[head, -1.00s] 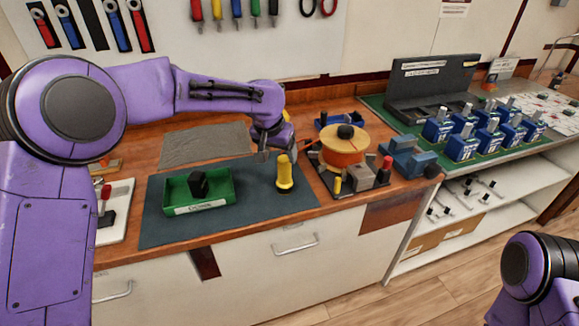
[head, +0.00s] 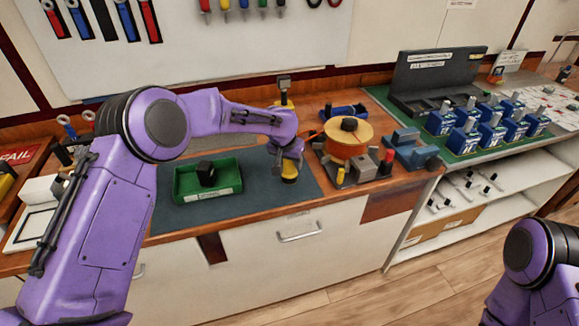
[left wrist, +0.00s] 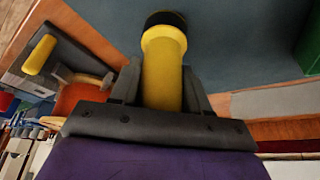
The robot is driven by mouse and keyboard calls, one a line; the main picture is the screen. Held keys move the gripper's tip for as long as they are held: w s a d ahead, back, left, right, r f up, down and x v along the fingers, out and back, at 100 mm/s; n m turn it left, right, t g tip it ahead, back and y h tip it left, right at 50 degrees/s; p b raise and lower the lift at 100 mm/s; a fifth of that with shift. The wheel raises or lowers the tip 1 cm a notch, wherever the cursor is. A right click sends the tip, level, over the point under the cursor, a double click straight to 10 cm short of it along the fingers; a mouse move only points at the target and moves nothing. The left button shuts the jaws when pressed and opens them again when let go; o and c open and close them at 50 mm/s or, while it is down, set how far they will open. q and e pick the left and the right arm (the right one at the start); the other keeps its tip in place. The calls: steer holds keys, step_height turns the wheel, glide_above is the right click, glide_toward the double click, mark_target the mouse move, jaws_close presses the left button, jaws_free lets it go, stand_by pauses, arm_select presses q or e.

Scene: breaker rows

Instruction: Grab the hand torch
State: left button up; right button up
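The hand torch (head: 290,172) is yellow with a dark end and stands on the dark blue-grey mat (head: 255,205). My left gripper (head: 288,163) is around it from above and hides part of its body. In the left wrist view the torch (left wrist: 163,70) runs between the two dark fingers of my left gripper (left wrist: 162,88), its dark end toward the mat. The fingers lie close along both sides; whether they press on it I cannot tell. My right arm shows at the lower right edge, but its gripper is out of view.
A green bin (head: 225,190) stands on the mat to the left. An orange spool (head: 348,140) on a stand with small parts is close on the right. A blue vice-like tool (head: 408,150) stands beyond it. Blue breakers (head: 465,140) stand in rows at the right.

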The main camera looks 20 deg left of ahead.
arm_select(q)
steer(key=c, duration=0.4)
steer(key=shift+o, duration=0.2)
